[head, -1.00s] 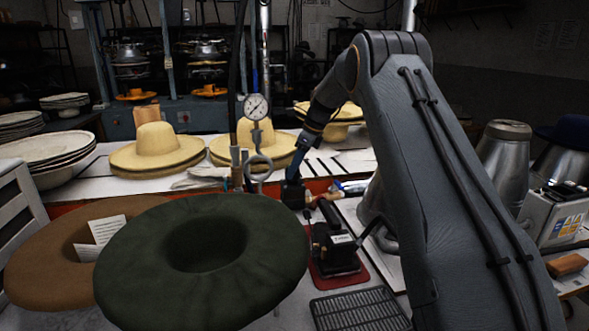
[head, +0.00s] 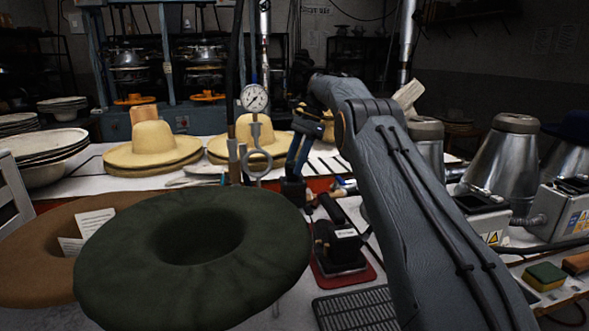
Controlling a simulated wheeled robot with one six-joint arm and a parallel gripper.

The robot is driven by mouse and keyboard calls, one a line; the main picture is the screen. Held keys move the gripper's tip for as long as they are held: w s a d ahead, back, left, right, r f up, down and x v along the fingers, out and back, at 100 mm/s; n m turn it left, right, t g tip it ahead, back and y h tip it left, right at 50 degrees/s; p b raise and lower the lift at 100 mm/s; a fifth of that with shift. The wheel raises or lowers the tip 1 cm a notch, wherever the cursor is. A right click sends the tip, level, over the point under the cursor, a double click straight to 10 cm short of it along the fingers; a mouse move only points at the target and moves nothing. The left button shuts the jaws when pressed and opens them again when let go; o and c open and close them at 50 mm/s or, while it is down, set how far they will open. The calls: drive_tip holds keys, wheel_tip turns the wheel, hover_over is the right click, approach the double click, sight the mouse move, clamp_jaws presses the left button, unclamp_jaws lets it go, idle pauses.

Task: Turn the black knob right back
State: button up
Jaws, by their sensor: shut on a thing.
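The black knob (head: 293,193) is in the middle of the head view, just right of the ring handle under the pressure gauge. It is dark and small, so its marking and exact angle cannot be read. My gripper (head: 293,177) reaches down to it from above, with two blue-grey fingers, and is shut on it. The fingers lean slightly, with their tips at the knob's top. My forearm and wrist are partly hidden behind the bent arm. What the knob is mounted on is hard to make out.
A pressure gauge (head: 254,98) on upright pipes stands close left of my gripper. A dark green felt hat (head: 110,255) fills the front left. Straw hats (head: 152,146) stand behind. A black iron (head: 340,245) on a red mat is below right. Metal cones (head: 503,160) stand at right.

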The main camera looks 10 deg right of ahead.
drive_tip(key=shift+n+b, duration=0.5)
drive_tip(key=shift+b, duration=0.1)
drive_tip(key=o, duration=1.1)
drive_tip(key=shift+c, duration=0.2)
drive_tip(key=shift+r+p, duration=0.15)
drive_tip(key=shift+p, duration=0.25)
